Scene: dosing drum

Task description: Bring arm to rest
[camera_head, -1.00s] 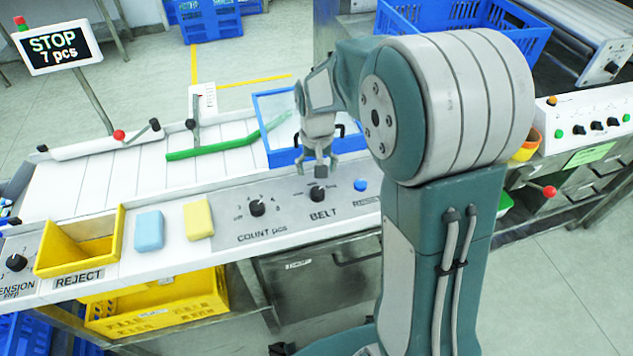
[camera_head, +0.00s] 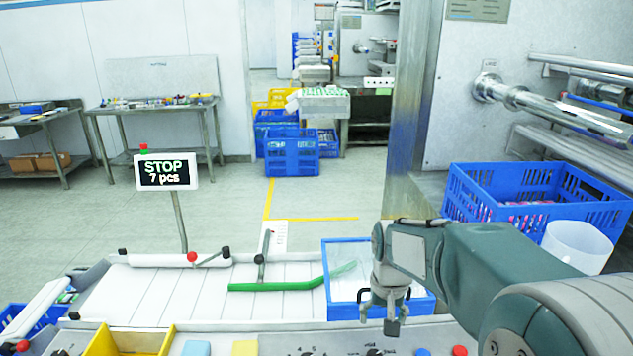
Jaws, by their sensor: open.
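My gripper (camera_head: 392,318) hangs pointing down at the lower right of the head view, over the near part of the blue-rimmed tray (camera_head: 334,258) and the front control panel (camera_head: 330,340). Its jaws are open and I see nothing between them. My teal and grey arm reaches in from the lower right corner. The display (camera_head: 167,171) reads "STOP 7 pcs" and stands on a post at the left.
A white belt (camera_head: 190,295) with a green guide (camera_head: 280,286) lies left of the tray. A yellow bin (camera_head: 125,340), a blue block (camera_head: 196,348) and a yellow block (camera_head: 245,347) sit at the front edge. A blue crate (camera_head: 480,200) stands at the right.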

